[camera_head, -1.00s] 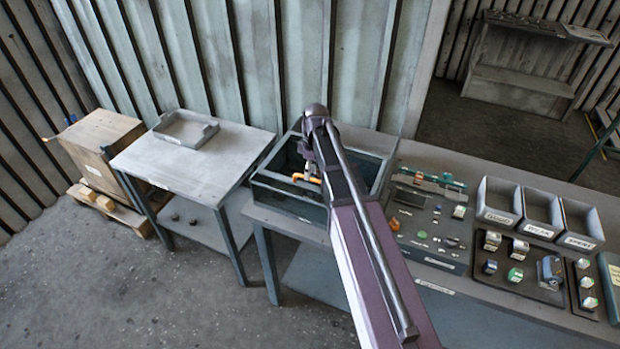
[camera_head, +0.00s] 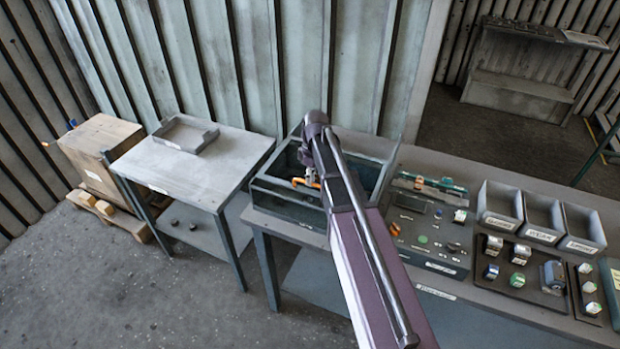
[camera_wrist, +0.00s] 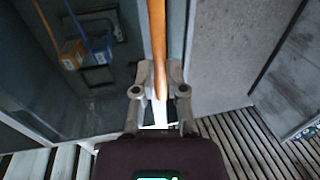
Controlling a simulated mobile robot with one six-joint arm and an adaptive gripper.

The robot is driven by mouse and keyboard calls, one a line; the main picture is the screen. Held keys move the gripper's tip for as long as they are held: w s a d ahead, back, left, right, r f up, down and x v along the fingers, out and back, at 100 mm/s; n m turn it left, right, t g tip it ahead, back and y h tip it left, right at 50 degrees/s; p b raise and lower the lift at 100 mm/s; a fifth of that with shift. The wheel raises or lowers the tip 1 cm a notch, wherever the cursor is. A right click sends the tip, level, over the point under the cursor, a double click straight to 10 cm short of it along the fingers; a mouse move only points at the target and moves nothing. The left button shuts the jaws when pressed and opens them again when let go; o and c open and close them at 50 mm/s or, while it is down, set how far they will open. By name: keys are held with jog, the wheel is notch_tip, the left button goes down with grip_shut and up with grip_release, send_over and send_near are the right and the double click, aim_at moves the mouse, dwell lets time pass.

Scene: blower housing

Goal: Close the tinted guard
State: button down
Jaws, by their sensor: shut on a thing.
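The blower housing (camera_head: 285,205) is a dark grey-green box on the bench, under my arm. Its orange handle (camera_head: 308,183) shows just left of my arm. In the wrist view the orange handle (camera_wrist: 157,40) runs as a long bar down into my gripper (camera_wrist: 159,92), whose two fingers close on it from both sides. A dark, see-through surface (camera_wrist: 40,85), seemingly the tinted guard, lies left of the handle. Blue and orange parts (camera_wrist: 73,52) show through it. My arm hides part of the housing, so I cannot tell the guard's exact angle.
A side table (camera_head: 190,170) with a shallow grey tray (camera_head: 185,134) stands left. A wooden crate (camera_head: 100,150) sits beyond it. Right of the housing are a control panel (camera_head: 425,225), several labelled bins (camera_head: 500,205) and small parts on a dark board (camera_head: 525,270).

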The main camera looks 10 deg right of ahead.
jog(key=shift+s+a, duration=0.6)
jog(key=shift+s, duration=0.3)
jog(key=shift+s+a, duration=0.6)
jog(key=shift+s, duration=0.3)
jog(key=c, duration=0.7)
grip_release()
jog(key=shift+a, duration=0.1)
